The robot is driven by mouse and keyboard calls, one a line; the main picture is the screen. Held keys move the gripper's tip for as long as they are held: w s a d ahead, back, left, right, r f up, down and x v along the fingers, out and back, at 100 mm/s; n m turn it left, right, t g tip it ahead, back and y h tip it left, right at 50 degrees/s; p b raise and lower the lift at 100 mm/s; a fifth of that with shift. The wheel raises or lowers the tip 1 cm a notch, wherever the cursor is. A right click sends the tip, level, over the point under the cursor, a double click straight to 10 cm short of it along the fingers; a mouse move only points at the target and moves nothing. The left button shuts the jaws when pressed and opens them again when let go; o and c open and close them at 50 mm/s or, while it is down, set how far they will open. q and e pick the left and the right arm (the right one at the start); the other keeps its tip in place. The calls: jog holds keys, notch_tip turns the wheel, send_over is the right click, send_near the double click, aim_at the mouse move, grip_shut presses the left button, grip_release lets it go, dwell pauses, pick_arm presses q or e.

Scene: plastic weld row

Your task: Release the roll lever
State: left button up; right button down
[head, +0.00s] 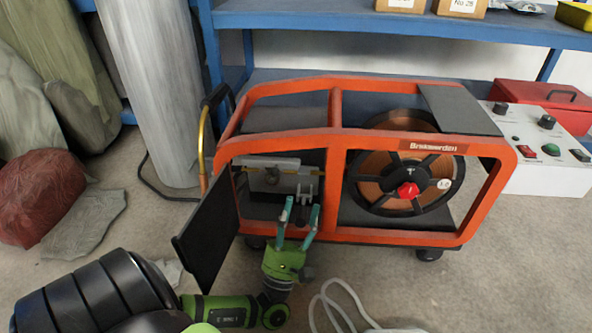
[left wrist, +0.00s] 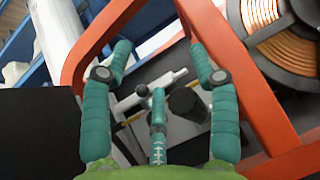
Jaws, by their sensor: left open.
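The orange-framed welding machine (head: 338,110) stands on the floor with its dark side door (head: 208,232) swung open at the left. Inside is the wire feed unit (head: 268,172), with small grey metal parts at its right end. In the left wrist view, a grey metal bar with a dark round knob (left wrist: 142,90) shows between my fingers; I take it for the roll lever, but cannot be sure. My left gripper (head: 302,208) is open in front of the feed unit, its fingers pointing in at it. It also shows in the left wrist view (left wrist: 160,60). My right gripper is not visible.
A copper wire spool (head: 378,166) with a red hub knob (head: 408,190) sits right of the feed unit. A white control box (head: 545,160) and red toolbox (head: 535,105) stand at the right. A pale hose (head: 345,292) lies on the floor. A blue shelf (head: 330,21) is behind.

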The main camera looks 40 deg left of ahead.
pick_arm(q)
jog(key=shift+r, duration=2.7)
